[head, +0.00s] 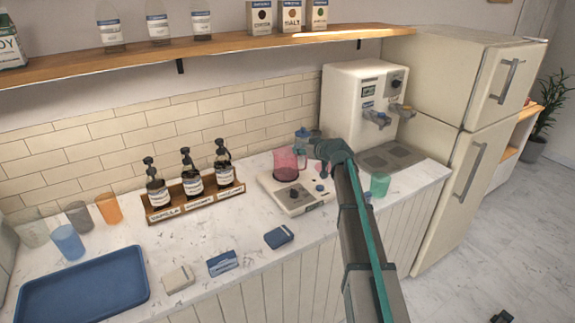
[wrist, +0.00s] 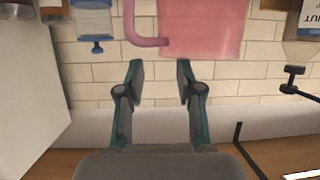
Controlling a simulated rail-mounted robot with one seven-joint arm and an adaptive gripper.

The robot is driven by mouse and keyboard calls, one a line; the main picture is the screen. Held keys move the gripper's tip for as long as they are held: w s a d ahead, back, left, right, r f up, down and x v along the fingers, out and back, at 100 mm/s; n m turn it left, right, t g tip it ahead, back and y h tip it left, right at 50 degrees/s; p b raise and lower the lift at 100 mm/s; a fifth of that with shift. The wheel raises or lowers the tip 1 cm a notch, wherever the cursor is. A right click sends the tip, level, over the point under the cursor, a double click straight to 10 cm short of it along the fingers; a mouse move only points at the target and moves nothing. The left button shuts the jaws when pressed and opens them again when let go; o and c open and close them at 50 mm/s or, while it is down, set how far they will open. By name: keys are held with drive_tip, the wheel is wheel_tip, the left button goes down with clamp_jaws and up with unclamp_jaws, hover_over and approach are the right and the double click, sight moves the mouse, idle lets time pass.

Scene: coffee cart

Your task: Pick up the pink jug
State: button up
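The pink jug (head: 286,168) is translucent and stands upright on a white countertop appliance (head: 296,200). In the wrist view the jug (wrist: 205,25) fills the top middle, cut off by the frame edge, with its handle (wrist: 150,41) on the left side. My gripper (wrist: 159,70) is open and empty in the wrist view, its two fingers pointing toward the jug. The handle's end shows just beyond the fingertips, and I see no contact. In the head view my gripper (head: 321,160) is just right of the jug, partly hidden by my arm.
A blue-lidded jar (head: 303,140) stands close behind the jug, and it shows in the wrist view (wrist: 93,20). A white drink dispenser (head: 352,92) is to the right. A green cup (head: 380,184) stands right of my arm. A syrup bottle rack (head: 195,201) is to the left.

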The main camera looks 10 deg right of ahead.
drive_tip(key=p+x, duration=0.2)
drive_tip(key=x, duration=0.1)
drive_tip(key=shift+w+a, duration=0.2)
drive_tip(key=shift+w, duration=0.1)
drive_tip(key=shift+w+a+f, duration=0.15)
drive_tip(key=shift+f, duration=0.2)
drive_tip(key=shift+c, duration=0.3)
clamp_jaws()
drive_tip(key=shift+r, duration=0.1)
